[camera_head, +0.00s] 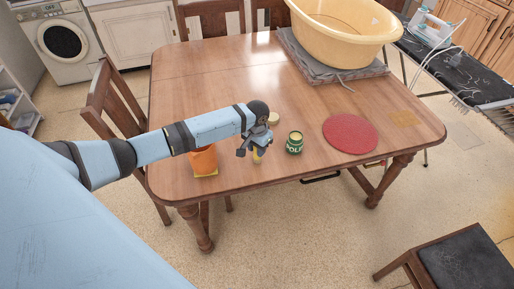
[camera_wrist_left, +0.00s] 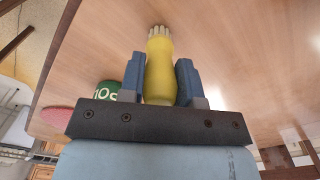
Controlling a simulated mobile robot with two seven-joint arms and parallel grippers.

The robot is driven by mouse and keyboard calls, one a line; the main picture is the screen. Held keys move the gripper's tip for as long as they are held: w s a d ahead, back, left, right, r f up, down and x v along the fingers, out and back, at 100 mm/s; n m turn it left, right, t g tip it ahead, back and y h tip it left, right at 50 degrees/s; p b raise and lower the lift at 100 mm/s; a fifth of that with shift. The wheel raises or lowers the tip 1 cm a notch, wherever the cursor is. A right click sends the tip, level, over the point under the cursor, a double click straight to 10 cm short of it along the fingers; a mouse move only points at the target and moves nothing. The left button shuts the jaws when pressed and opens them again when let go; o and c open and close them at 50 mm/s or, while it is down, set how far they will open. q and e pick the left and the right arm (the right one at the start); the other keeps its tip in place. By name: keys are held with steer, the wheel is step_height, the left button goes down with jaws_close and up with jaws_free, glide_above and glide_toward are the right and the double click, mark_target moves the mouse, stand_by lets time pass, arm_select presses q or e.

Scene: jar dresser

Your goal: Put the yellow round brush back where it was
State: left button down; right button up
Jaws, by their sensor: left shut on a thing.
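The yellow round brush (camera_wrist_left: 159,72) is between the fingers of my left gripper (camera_wrist_left: 160,82), which is shut on its yellow body. Its pale bristles point away from the gripper in the left wrist view. In the head view my left gripper (camera_head: 256,150) is over the near part of the wooden table, and only a little of the yellow brush (camera_head: 257,156) shows below it. A green jar (camera_head: 294,144) with lettering stands just right of the gripper; it also shows in the left wrist view (camera_wrist_left: 104,92). My right gripper is not in view.
An orange container (camera_head: 203,161) on a yellow base stands left of the gripper, partly behind my arm. A small round lid (camera_head: 273,119) lies behind the jar. A red round mat (camera_head: 350,134) lies to the right. A large yellow basin (camera_head: 340,35) stands at the back. The table's left rear is clear.

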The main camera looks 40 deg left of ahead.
arm_select(q)
steer(key=shift+f, duration=0.1)
steer(key=c, duration=0.8)
jaws_free()
